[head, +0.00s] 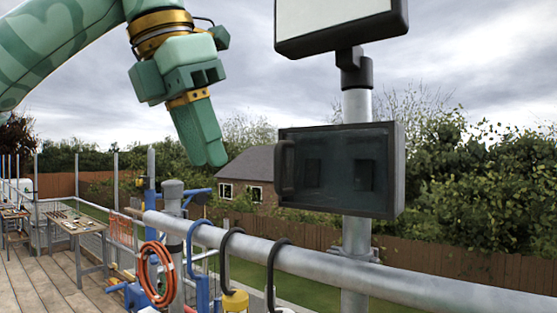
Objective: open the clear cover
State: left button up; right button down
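The clear cover (333,172) is a dark, see-through panel on the front of a box fixed to a grey upright post. It looks closed, with a dark bar handle (287,168) at its left edge. Two dark shapes show dimly behind it. My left gripper (216,160) points down to the left of the box, apart from the handle. Its fingers look close together, seen nearly edge-on, so I cannot tell whether they are open or shut. No thing shows in them. My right gripper is not in view.
A grey horizontal rail (330,268) runs below the box, with dark hooks and an orange coiled hose (156,274) hanging there. A screen (340,20) is mounted above the box. Workbenches (75,225) stand on the wooden deck at left. Open air lies between gripper and handle.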

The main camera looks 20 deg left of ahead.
aim_at(275, 158)
pick_arm(q)
jog(key=w+d+p, duration=0.1)
jog(key=w+d, duration=0.1)
jog(key=w, duration=0.1)
jog(key=w+d+f+p, duration=0.1)
jog(key=w+d, duration=0.1)
jog(key=w, duration=0.1)
jog(key=w+d+f+p, duration=0.1)
jog(key=w+d, duration=0.1)
jog(key=w, duration=0.1)
jog(key=shift+w+d, duration=0.15)
jog(key=shift+w, duration=0.05)
jog(key=shift+f, duration=0.35)
grip_shut()
